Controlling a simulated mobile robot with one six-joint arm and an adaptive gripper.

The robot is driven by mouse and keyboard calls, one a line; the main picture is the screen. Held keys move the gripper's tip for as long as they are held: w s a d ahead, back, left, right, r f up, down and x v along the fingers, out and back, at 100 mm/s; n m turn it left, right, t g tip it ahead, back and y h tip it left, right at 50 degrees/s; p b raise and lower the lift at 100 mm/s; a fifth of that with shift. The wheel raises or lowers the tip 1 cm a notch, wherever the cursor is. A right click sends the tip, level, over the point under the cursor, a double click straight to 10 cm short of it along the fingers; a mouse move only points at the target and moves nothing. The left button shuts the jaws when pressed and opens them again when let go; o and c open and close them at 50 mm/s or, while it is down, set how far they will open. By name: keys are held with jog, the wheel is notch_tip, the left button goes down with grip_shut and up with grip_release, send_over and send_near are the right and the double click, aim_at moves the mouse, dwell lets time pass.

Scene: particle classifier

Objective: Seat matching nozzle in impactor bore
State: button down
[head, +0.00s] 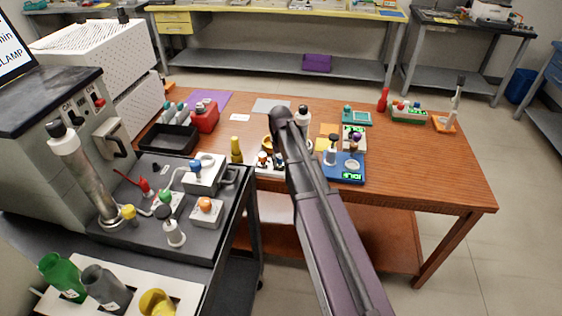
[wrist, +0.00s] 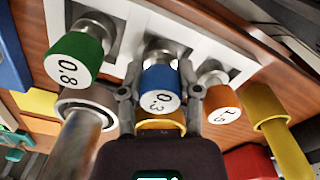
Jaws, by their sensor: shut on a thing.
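In the wrist view my gripper (wrist: 160,108) is shut on the blue nozzle (wrist: 160,82), whose white end face reads 0.3. Its silver stem points to the white rack (wrist: 225,42); I cannot tell whether it is still in its slot. The green nozzle (wrist: 76,55), marked 0.8, and the orange nozzle (wrist: 222,98), its number hard to read, are in the rack on either side. A grey ring-shaped part (wrist: 88,98) lies left of my gripper; I cannot tell whether it is the impactor. In the head view my arm hides the gripper.
A yellow cylinder (wrist: 278,130) stands right of the rack in the wrist view. In the head view, a blue scale (head: 345,172) and small devices sit right of my arm on the wooden table (head: 440,165). A black tray (head: 168,138) and red box (head: 205,117) are left.

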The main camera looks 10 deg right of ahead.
jog(key=shift+r+p, duration=1.3)
jog(key=shift+r, duration=0.2)
jog(key=shift+s+r+p, duration=0.2)
jog(key=shift+r+p, duration=0.1)
jog(key=s+d, duration=0.2)
jog(key=s, duration=1.3)
jog(key=shift+s+r+p, duration=0.25)
jog(key=shift+r+p, duration=0.2)
